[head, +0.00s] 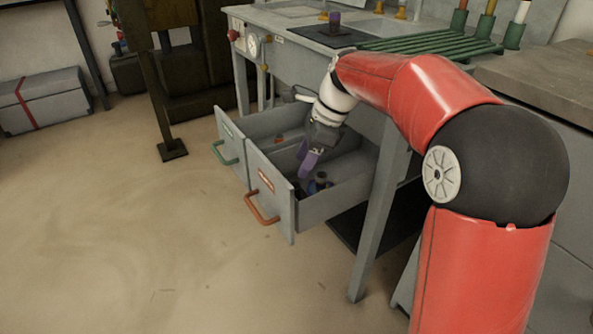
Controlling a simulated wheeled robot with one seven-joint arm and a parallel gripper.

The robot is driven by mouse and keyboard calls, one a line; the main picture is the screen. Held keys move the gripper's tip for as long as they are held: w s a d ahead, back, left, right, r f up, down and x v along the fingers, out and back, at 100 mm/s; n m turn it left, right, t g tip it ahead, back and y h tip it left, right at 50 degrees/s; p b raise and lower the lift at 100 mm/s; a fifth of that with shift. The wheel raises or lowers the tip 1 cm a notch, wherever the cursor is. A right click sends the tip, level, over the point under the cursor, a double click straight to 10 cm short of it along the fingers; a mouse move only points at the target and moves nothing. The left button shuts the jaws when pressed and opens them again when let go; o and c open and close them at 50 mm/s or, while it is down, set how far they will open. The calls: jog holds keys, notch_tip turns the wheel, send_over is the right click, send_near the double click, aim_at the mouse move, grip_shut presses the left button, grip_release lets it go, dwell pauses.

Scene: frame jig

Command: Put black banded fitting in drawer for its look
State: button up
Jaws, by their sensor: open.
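My gripper (307,165) reaches down into the open front drawer, its purple fingers low between the drawer walls. It is open. The drawer with the orange handle (262,206) is pulled out, and the drawer with the green handle (224,152) beside it is also out. Small dark fittings (320,183) lie in the orange-handled drawer close to the fingers. One of them looks black, but I cannot make out its band. Part of the drawer's inside is hidden by my gripper.
A small purple-and-dark piece (334,20) stands on a dark mat (316,36) on the bench. A green rack (430,46) with coloured posts is at the back right. A bench leg (378,215) stands right of the drawers.

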jog(key=p+v, duration=0.1)
jog(key=v, duration=0.5)
jog(key=s+d+n+t+h, duration=0.1)
jog(key=s+d+n+t, duration=0.1)
jog(key=s+d+n, duration=0.35)
jog(key=s+d+n+t+h, duration=0.1)
jog(key=s+d+n, duration=0.15)
jog(key=s, duration=0.55)
jog(key=s+d+f+n+t+h, duration=0.1)
jog(key=s+d+f+n, duration=0.1)
jog(key=s, duration=0.4)
jog(key=s+d+f+n+t+h, duration=0.1)
jog(key=s+d+f+n+t, duration=0.1)
jog(key=s+n, duration=0.4)
jog(key=shift+d+f+n, duration=0.6)
jog(key=shift+d+f, duration=0.05)
jog(key=shift+f, duration=0.25)
notch_tip(320, 180, up, 6)
jog(key=p, duration=0.6)
